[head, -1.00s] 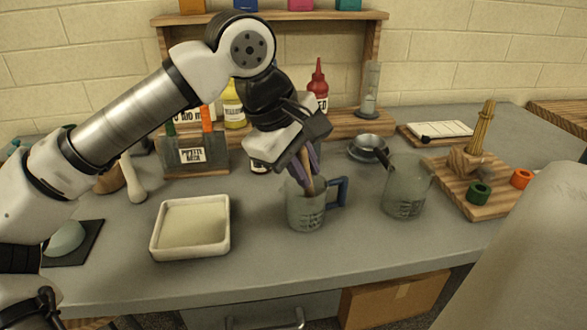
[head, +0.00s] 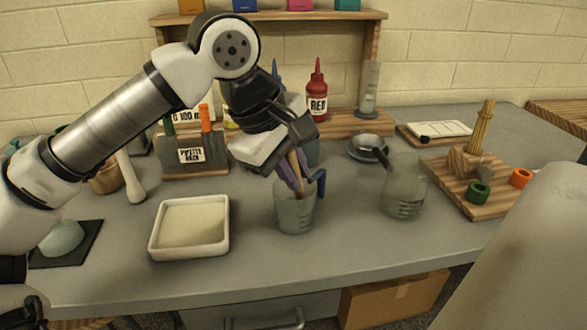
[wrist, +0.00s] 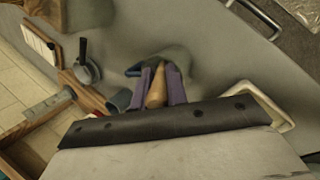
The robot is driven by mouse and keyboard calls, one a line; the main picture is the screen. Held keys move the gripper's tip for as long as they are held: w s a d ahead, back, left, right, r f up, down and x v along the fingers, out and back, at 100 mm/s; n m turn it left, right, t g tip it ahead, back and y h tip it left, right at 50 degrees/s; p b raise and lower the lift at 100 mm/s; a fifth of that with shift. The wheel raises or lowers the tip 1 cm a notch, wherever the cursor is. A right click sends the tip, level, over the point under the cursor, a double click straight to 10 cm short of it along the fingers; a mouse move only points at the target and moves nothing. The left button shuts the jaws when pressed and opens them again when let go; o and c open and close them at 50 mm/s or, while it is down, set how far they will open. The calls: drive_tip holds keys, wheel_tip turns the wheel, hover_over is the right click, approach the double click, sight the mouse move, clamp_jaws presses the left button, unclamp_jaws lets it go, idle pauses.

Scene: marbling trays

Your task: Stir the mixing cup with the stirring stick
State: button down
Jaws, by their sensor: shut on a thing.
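The mixing cup (head: 295,215) is a translucent grey-green cup with marks and a blue handle (head: 320,184). It stands on the table in front of me, right of the white tray. My gripper (head: 296,182) points down into its mouth, its purple fingers shut on the wooden stirring stick (head: 301,187). The stick's lower end is hidden in the cup. In the wrist view, the stick (wrist: 157,92) sits between the two fingers, with the cup (wrist: 176,57) beyond the tips.
A white tray (head: 154,243) lies left of the cup. A clear beaker (head: 408,200) with a dark rod stands to the right. Bare table lies in front.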

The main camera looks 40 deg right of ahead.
drive_tip(key=shift+r, duration=0.1)
drive_tip(key=shift+r+p, duration=3.7)
drive_tip(key=shift+r, duration=0.95)
